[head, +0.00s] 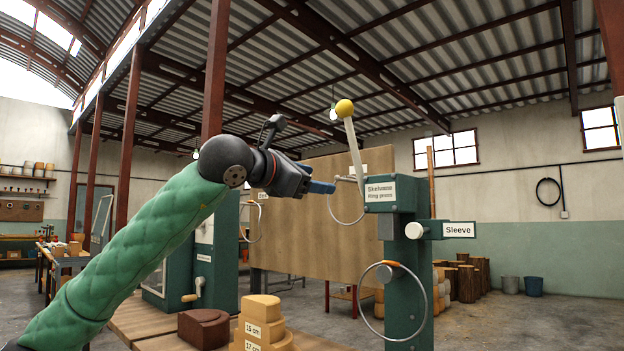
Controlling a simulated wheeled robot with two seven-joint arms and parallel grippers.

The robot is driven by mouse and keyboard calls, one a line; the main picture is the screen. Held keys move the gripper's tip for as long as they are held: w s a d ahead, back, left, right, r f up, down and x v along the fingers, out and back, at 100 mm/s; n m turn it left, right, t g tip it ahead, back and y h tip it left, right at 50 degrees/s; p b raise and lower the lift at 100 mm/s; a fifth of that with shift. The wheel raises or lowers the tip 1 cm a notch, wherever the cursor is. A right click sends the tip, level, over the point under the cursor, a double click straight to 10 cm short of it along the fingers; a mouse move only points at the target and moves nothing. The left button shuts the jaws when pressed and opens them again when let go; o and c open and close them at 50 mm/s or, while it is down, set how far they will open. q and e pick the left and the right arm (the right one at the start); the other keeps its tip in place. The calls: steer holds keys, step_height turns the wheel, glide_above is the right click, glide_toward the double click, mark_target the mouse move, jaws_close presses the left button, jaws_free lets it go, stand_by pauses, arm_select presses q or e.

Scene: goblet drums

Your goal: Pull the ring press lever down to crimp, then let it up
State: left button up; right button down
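My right gripper is out of view.
A large metal ring (363,307) hangs at the post's front. A "Sleeve" sign (459,230) juts right from the post. Below, a bench (140,322) bears stacked wooden forms (263,330) and a dark brown block (203,329). A tan board (300,225) stands behind.

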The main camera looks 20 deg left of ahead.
arm_select(q)
steer(key=v, duration=0.7)
steer(key=shift+s, duration=0.3)
steer(key=shift+a, duration=0.2)
